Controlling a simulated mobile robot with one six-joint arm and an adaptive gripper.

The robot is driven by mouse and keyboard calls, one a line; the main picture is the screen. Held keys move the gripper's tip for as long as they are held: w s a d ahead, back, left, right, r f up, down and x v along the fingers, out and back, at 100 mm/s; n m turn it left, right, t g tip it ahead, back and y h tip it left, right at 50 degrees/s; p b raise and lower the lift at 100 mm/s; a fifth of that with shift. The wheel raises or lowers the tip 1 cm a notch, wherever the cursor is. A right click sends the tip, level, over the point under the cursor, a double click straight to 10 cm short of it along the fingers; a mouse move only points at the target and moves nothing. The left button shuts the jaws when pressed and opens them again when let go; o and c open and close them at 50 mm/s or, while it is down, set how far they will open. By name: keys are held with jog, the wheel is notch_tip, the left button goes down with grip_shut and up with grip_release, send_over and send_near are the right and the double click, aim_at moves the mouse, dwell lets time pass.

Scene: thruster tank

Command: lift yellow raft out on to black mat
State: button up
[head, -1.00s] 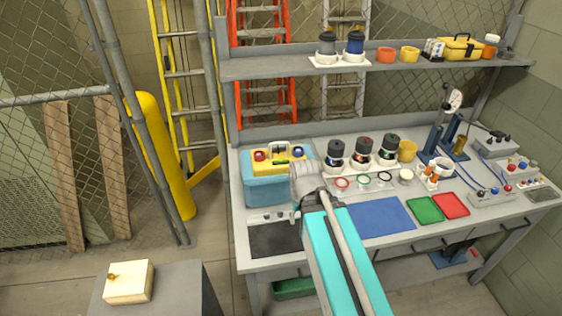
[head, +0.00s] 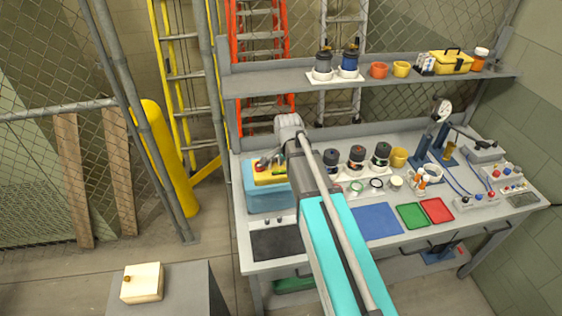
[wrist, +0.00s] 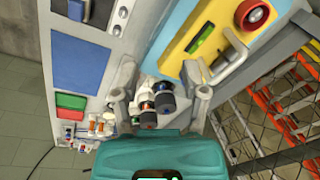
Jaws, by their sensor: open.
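The yellow raft (head: 266,176) sits in the light-blue tank (head: 268,200) at the bench's left end, partly covered by my gripper. In the wrist view the raft (wrist: 183,43) shows a red round part, a green strip and a yellow deck beside the tank's blue wall (wrist: 157,32). My gripper (wrist: 180,62) is open over the tank and raft, with nothing seen between its fingers. Whether its right finger touches the raft I cannot tell.
Several dark-topped jars (head: 357,157) stand right of the tank. A blue mat (head: 376,221), a green mat (head: 411,215) and a red mat (head: 437,210) lie along the bench front. A shelf (head: 420,77) with bottles and cups runs above the back.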

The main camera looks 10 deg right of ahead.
jog(key=w+r+m+p, duration=0.5)
jog(key=w+r+m, duration=0.1)
jog(key=w, duration=0.3)
jog(key=shift+w+d+r+m+t+p, duration=0.15)
jog(key=shift+w+r+m+t+p, duration=0.2)
jog(key=shift+r, duration=0.3)
jog(key=shift+s+f, duration=0.1)
notch_tip(320, 180, down, 8)
jog(key=w+b, duration=0.1)
jog(key=b, duration=0.7)
jog(key=shift+w+f+b, duration=0.15)
jog(key=shift+w+b, duration=0.15)
jog(key=shift+w+f+b, duration=0.2)
jog(key=shift+f+b, duration=0.65)
jog(key=shift+w+f+b, duration=0.2)
jog(key=shift+f+b, duration=0.65)
jog(key=shift+w+f+b, duration=0.2)
jog(key=shift+f+b, duration=0.65)
grip_shut()
